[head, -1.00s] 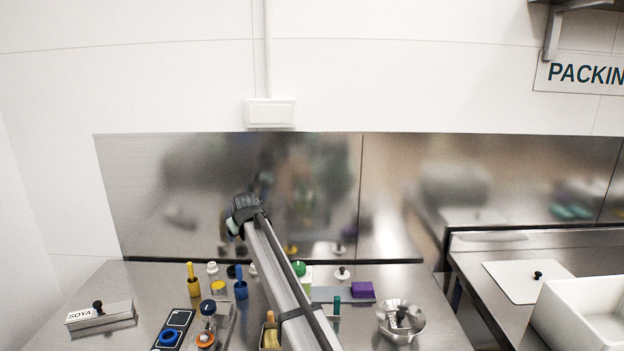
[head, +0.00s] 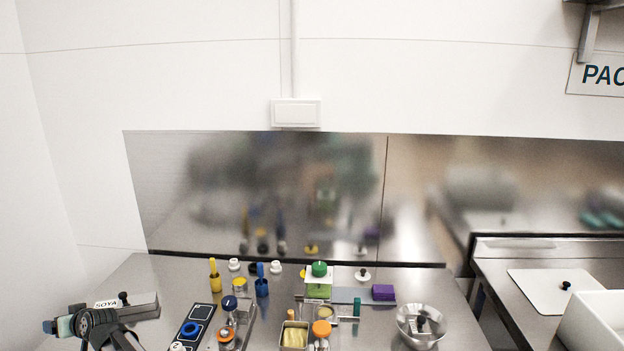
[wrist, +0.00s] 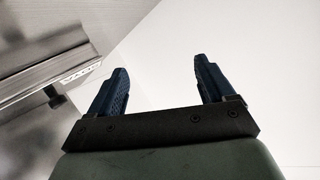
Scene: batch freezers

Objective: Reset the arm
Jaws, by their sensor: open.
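My gripper (wrist: 160,78) shows in the wrist view with its two dark blue fingers spread apart and nothing between them. Beyond the fingers is a plain pale surface. In the head view my arm is at the lower left, with its dark wrist in front of the steel box labelled SOYA (head: 142,308). The box label and a black knob (wrist: 54,96) also show at the left of the wrist view.
The steel counter holds a yellow-handled tool (head: 215,276), a blue one (head: 262,284), a green-capped container (head: 319,288), a purple block (head: 383,292) and a steel bowl (head: 408,325). A white board (head: 545,292) and a white tub (head: 597,325) are at right. A steel-clad wall stands behind.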

